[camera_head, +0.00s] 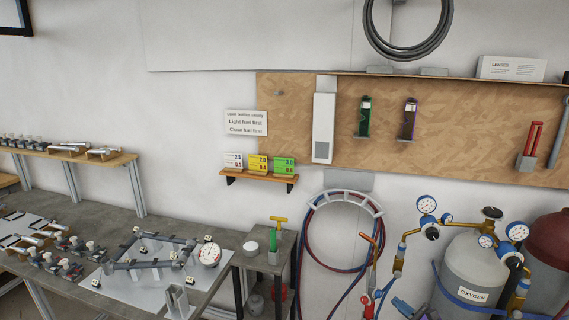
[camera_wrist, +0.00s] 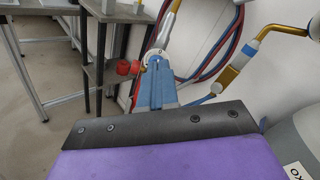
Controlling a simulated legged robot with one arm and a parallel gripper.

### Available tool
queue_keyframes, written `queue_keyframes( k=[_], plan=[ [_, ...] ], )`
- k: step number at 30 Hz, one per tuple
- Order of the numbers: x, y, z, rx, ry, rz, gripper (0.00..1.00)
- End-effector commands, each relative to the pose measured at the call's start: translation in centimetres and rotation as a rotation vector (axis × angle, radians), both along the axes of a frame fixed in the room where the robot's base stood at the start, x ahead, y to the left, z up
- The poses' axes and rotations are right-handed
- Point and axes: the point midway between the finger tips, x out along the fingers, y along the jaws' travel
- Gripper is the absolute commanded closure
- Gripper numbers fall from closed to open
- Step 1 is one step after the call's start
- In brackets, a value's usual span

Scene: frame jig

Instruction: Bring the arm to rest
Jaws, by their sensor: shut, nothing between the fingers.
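My gripper (camera_wrist: 157,66) shows in the wrist view as blue fingers, shut together with nothing between them, beyond a black bar and my purple gripper body. In the head view part of my gripper (camera_head: 399,304) shows at the bottom edge, right of the torch's red valves (camera_head: 368,302). The rest of my arm is out of the head view. In the wrist view the hoses (camera_wrist: 215,55) pass behind and right of my fingers. I cannot tell whether my fingers touch the torch.
Gas cylinders, one a grey oxygen cylinder (camera_head: 465,268), stand close on the right with gauges. A small side stand (camera_head: 262,262) and a workbench (camera_head: 120,230) holding a frame jig are left. A pegboard (camera_head: 440,140) with tools and a card shelf (camera_head: 258,177) are on the wall.

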Motion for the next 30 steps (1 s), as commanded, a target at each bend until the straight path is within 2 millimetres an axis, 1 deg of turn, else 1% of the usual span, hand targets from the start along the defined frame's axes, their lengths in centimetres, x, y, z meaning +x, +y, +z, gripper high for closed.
queue_keyframes(
  k=[10, 12, 14, 17, 18, 20, 21, 22, 23, 24, 26, 27, 29, 30],
  plan=[
    [-0.2, 0.1, 0.1, -0.002, -0.002, 0.004, 1.0],
    [0.0, 0.8, 0.7, -0.006, -0.009, 0.023, 1.0],
    [0.2, 2.2, 1.9, -0.015, -0.024, 0.059, 1.0],
    [0.4, 6.2, 4.8, -0.04, -0.062, 0.163, 1.0],
    [0.2, 8.4, 6.4, -0.058, -0.083, 0.219, 1.0],
    [-0.4, 11.9, 8.8, -0.085, -0.113, 0.31, 1.0],
    [-1.0, 14.2, 10.4, -0.109, -0.134, 0.375, 1.0],
    [-1.5, 15.8, 11.6, -0.129, -0.151, 0.422, 1.0],
    [-2.2, 17.5, 12.6, -0.15, -0.164, 0.469, 1.0],
    [-3.2, 19.7, 13.9, -0.178, -0.182, 0.534, 1.0],
    [-5.0, 22.7, 15.5, -0.223, -0.207, 0.629, 1.0],
    [-6.3, 24.5, 16.6, -0.256, -0.223, 0.688, 1.0],
    [-8.5, 26.9, 17.8, -0.31, -0.244, 0.778, 1.0],
    [-10.0, 28.4, 18.5, -0.346, -0.257, 0.836, 1.0]
  ],
)
